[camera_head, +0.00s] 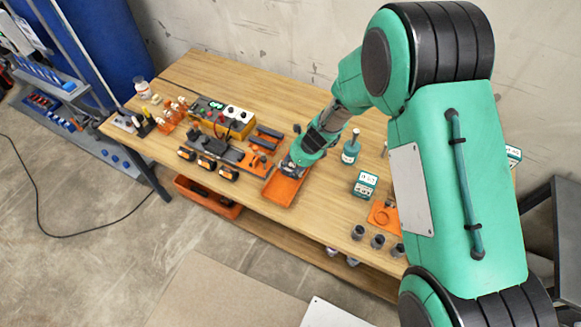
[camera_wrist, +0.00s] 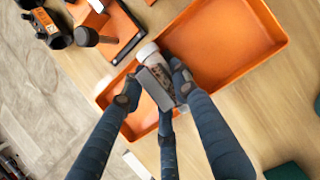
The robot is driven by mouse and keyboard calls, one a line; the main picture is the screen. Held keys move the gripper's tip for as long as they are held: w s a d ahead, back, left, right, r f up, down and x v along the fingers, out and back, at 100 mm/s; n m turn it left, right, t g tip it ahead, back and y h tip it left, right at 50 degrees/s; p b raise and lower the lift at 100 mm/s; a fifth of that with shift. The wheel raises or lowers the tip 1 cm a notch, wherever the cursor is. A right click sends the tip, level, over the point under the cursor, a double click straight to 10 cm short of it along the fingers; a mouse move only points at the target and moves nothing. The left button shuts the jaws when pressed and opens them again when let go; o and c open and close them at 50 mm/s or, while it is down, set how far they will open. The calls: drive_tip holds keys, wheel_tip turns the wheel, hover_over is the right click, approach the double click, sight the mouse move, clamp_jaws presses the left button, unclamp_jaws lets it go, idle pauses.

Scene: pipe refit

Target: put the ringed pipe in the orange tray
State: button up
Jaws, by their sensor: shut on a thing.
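The orange tray (camera_head: 284,191) lies near the front edge of the wooden table, and its floor fills much of the upper wrist view (camera_wrist: 228,45). My gripper (camera_head: 294,166) is over the tray. In the wrist view my gripper (camera_wrist: 156,84) has its dark fingers closed around a short pale grey and white pipe (camera_wrist: 148,53). The pipe looks tilted and is over the tray's left part; I cannot tell whether it touches the tray. The fingers hide part of the pipe, and I cannot make out a ring clearly. In the head view the pipe is mostly hidden.
Dark fixtures with round black parts (camera_head: 208,161) stand left of the tray. A teal bottle (camera_head: 350,152) and a green-and-white box (camera_head: 365,184) stand to its right. Several dark cylinders (camera_head: 377,241) line the front edge. The table between tray and box is clear.

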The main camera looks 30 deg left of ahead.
drive_tip(key=shift+f, duration=0.1)
drive_tip(key=o, duration=1.2)
drive_tip(key=shift+d+r, duration=0.1)
drive_tip(key=shift+r, duration=0.35)
drive_tip(key=p+v, duration=0.3)
drive_tip(key=v, duration=0.8)
drive_tip(key=shift+d+r, duration=0.1)
drive_tip(key=shift+r, duration=0.15)
